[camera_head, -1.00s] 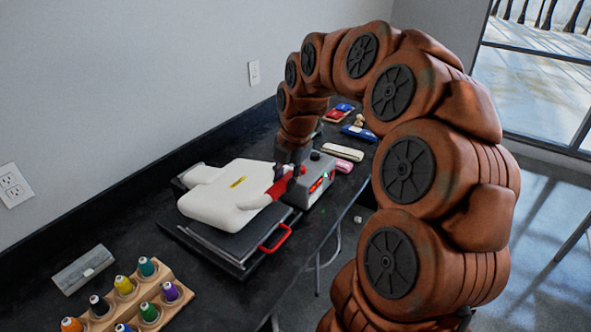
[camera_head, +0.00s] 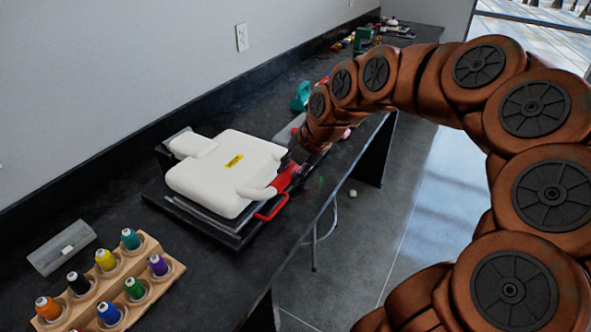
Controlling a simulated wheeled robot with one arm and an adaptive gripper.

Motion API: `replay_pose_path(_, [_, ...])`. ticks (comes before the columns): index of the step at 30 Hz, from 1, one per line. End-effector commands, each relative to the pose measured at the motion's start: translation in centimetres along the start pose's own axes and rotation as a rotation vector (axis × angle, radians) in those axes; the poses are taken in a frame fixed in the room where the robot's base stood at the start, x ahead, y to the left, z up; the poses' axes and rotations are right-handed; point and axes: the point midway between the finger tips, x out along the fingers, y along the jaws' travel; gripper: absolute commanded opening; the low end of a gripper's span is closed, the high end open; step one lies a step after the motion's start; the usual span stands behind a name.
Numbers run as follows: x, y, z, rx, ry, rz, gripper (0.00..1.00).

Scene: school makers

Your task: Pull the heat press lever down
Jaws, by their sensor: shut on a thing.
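The white heat press (camera_head: 222,172) sits on the black counter, with a yellow label on its top. Its lever has a white arm and a red grip (camera_head: 286,177) at the press's right front, slanting up toward the right. My gripper (camera_head: 297,163) is at the upper end of this red grip and shut on it; my wrist partly hides the fingers. A separate red loop handle (camera_head: 272,209) sticks out from the dark lower plate (camera_head: 215,226) of the press.
A wooden rack (camera_head: 165,275) of colored thread spools and a grey box (camera_head: 61,248) stand at the left front. A teal item (camera_head: 301,97) and other tools lie farther along the counter (camera_head: 300,240). The floor on the right is open.

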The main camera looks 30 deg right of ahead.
Motion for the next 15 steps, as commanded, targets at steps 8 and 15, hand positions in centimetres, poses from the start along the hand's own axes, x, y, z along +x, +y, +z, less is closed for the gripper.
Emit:
replay_pose_path(8, [0.62,-0.6,-0.13,-0.002,0.008,-0.017,0.0])
replay_pose_path(15, [0.56,-0.52,-0.12,-0.001,0.007,-0.015,0.49])
